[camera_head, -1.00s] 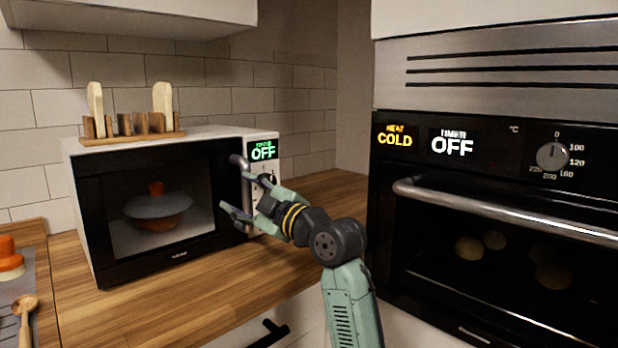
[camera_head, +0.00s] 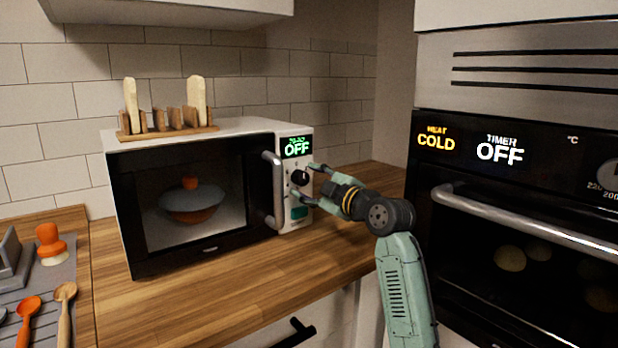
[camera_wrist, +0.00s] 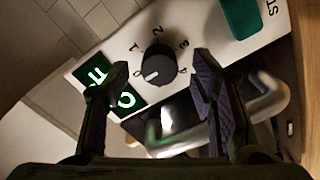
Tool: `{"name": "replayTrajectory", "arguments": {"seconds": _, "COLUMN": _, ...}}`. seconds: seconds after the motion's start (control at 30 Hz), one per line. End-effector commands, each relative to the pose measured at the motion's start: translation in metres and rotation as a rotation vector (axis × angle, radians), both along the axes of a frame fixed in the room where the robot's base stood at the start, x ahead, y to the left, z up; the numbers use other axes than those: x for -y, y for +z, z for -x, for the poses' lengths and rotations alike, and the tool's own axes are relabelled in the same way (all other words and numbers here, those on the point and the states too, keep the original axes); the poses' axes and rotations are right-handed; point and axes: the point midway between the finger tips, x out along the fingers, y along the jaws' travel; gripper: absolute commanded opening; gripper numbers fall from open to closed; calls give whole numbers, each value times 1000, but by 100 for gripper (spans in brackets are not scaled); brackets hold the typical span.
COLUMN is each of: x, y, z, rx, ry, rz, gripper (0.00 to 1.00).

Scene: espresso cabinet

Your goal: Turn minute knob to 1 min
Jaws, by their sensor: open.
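The white microwave (camera_head: 266,126) stands on the wooden counter with its door shut. Its black minute knob (camera_head: 299,178) is on the right-hand control panel, below a green display (camera_head: 296,147) reading OFF. In the wrist view the knob (camera_wrist: 158,63) has the numbers 1 to 4 around it. Its white mark points to the lower left, away from the 1. My gripper (camera_head: 305,183) is open in front of the panel, one finger above the knob and one below. In the wrist view my gripper's fingers (camera_wrist: 162,72) stand either side of the knob, apparently without touching it.
The curved door handle (camera_head: 272,190) is just left of the knob, close to my fingers. A green button (camera_head: 299,213) is below the knob. A toast rack (camera_head: 168,130) stands on the microwave. The oven (camera_head: 515,230) is at the right.

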Motion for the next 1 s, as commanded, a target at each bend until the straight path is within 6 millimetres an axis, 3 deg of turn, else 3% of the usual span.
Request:
{"name": "replayTrajectory", "arguments": {"seconds": 0.37, "x": -3, "y": 0, "z": -4, "rx": 1, "ry": -1, "rz": 0, "gripper": 50}}
{"name": "replayTrajectory", "arguments": {"seconds": 1.0, "x": -3, "y": 0, "z": -4, "rx": 0, "ry": 0, "rz": 0, "gripper": 8}}
